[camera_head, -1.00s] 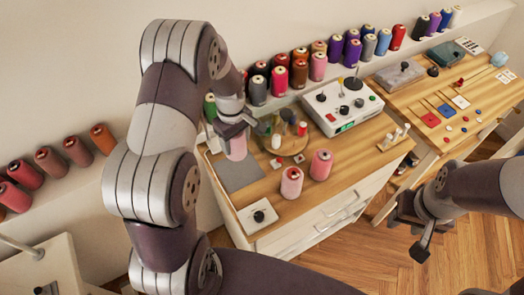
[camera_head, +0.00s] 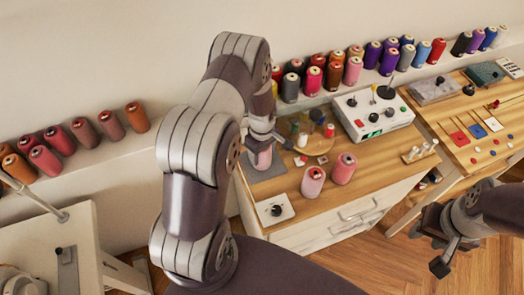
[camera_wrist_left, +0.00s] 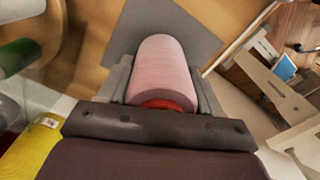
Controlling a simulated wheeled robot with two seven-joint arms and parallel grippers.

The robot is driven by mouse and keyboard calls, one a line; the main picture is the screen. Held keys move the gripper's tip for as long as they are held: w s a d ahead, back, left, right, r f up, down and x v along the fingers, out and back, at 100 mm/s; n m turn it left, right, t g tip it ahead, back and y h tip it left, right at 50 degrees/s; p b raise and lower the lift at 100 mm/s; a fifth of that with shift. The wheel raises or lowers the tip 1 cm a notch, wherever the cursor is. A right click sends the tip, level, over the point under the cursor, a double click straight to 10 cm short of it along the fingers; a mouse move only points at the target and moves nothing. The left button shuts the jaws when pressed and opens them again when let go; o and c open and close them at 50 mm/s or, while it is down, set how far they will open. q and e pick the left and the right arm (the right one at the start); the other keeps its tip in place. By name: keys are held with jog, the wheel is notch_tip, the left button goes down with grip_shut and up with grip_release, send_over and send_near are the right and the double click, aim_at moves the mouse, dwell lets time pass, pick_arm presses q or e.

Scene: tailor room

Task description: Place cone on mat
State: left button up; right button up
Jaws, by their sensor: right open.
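A light pink thread cone (camera_head: 263,159) is in my left gripper (camera_head: 264,142), over the grey mat (camera_head: 270,173) on the wooden cabinet top. In the left wrist view the cone (camera_wrist_left: 165,68) lies between the two grey fingers, which press close on both sides. The mat (camera_wrist_left: 207,38) shows beyond the cone there. I cannot tell whether the cone's base touches the mat. My right gripper (camera_head: 428,248) is open and empty, out over the floor at the right, away from the cabinet.
Two pink cones (camera_head: 313,182) (camera_head: 343,168) stand right of the mat. A round wooden tray (camera_head: 316,146) with small items is behind them. A white control box (camera_head: 373,112) stands at the back, and a white joystick plate (camera_head: 273,210) lies in front. Several cones line the wall ledge.

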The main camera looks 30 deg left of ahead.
pick_arm(q)
jog(key=o, duration=0.3)
jog(key=shift+w+d, duration=0.1)
jog(key=shift+r+p, duration=0.3)
jog(key=shift+r, duration=0.05)
notch_tip(320, 180, up, 11)
jog(key=b, duration=0.2)
jog(key=s+d+r+m, duration=0.4)
jog(key=s+m, duration=0.3)
jog(key=s+d+r+m+t, duration=0.1)
jog(key=s+d+r+m, duration=0.2)
jog(key=s+m, duration=0.3)
jog(key=shift+s+d+r+m, duration=0.4)
jog(key=shift+d+m, duration=0.2)
jog(key=shift+m, duration=0.3)
